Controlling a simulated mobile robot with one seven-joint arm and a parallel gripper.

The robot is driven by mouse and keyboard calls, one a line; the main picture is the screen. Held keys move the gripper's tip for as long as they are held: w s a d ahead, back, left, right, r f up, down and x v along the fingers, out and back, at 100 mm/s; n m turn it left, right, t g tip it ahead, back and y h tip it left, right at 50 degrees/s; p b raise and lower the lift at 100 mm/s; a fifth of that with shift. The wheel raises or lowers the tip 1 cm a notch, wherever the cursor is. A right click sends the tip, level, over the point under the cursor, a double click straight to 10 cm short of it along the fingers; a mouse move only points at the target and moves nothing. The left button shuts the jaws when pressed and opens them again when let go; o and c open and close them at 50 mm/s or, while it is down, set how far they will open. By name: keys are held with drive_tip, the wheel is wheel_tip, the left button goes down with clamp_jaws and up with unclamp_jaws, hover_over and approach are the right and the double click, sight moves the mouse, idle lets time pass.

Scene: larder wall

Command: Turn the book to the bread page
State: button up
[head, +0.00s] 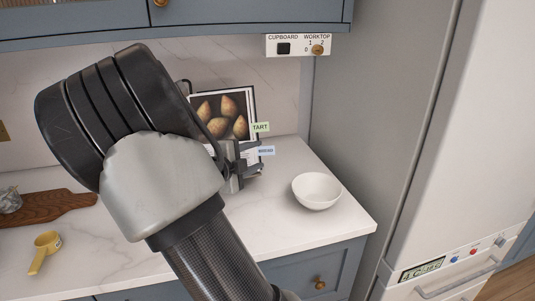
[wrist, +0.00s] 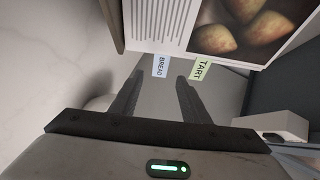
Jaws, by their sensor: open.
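The book (head: 222,108) stands open and upright at the back of the worktop, showing a photo of golden-brown pastries. In the wrist view its picture page (wrist: 250,25) is at the top right, with a page of text lines beside it. A green TART tab (head: 261,127) and a blue BREAD tab (head: 266,151) stick out from its edge. My gripper (head: 260,157) is open and empty near the BREAD tab. In the wrist view the BREAD tab (wrist: 160,66) appears in the gap between the fingertips; the TART tab (wrist: 202,69) is just right of it. I cannot tell any contact. My arm hides the book's lower left.
A white bowl (head: 317,190) stands on the worktop right of my gripper. A switch panel (head: 298,46) hangs under the cupboards. A tall fridge (head: 450,130) stands at the right.

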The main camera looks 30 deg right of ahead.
sight(268, 151)
drive_tip(key=b+x, duration=0.1)
drive_tip(key=x, duration=0.7)
drive_tip(key=shift+d, duration=0.1)
drive_tip(key=shift+c, duration=0.2)
drive_tip(key=c, duration=0.8)
